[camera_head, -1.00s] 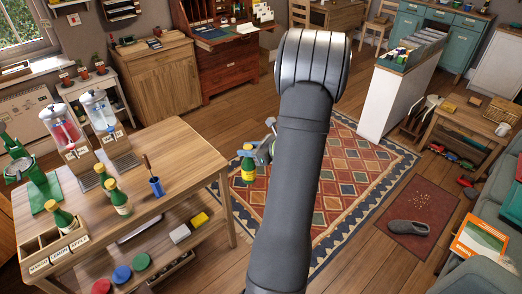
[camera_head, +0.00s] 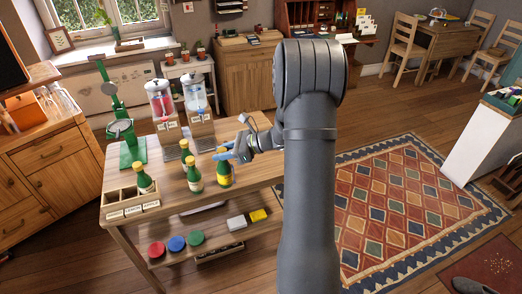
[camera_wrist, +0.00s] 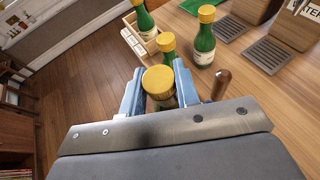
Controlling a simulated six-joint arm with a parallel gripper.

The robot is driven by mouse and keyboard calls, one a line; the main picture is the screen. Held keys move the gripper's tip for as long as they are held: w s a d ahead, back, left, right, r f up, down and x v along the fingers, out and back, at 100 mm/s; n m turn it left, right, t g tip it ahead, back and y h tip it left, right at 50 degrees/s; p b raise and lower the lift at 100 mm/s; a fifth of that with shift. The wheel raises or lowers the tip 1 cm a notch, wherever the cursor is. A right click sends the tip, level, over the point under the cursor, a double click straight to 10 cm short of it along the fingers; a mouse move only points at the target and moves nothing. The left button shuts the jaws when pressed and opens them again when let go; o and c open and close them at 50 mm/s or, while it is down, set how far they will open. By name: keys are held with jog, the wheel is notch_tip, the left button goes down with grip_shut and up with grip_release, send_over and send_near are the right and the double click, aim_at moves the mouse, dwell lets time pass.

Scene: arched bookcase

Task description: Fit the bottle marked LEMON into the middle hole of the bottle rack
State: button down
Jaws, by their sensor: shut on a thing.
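The bottle is upright, over the table's right part. The wooden bottle rack (camera_head: 122,197) sits at the table's left front, with three labelled compartments. A bottle (camera_head: 145,180) stands in its right compartment; the middle and left ones look empty. My gripper is right of the rack, with two loose bottles between.
The two loose pale-labelled bottles (camera_head: 187,163) (camera_head: 195,181) stand close together on the table. A wooden handle (camera_wrist: 222,82) rises right of my fingers in the wrist view. Two drink dispensers (camera_head: 160,102) (camera_head: 195,97) and a green press (camera_head: 128,140) stand behind.

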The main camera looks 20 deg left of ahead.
jog(key=s+a+r+n+g+h, duration=0.2)
jog(key=s+a+n+g+h, duration=0.3)
jog(key=s+a, duration=1.3)
jog(key=a+r+m+t+y, duration=0.2)
jog(key=a+r+y, duration=0.2)
jog(key=a, duration=0.8)
jog(key=shift+a+r+m+t, duration=0.25)
jog(key=shift+r+m+t, duration=0.05)
jog(key=shift+r+m, duration=0.15)
jog(key=shift+s, duration=0.1)
jog(key=shift+f, duration=4.4)
jog(key=shift+r, duration=0.1)
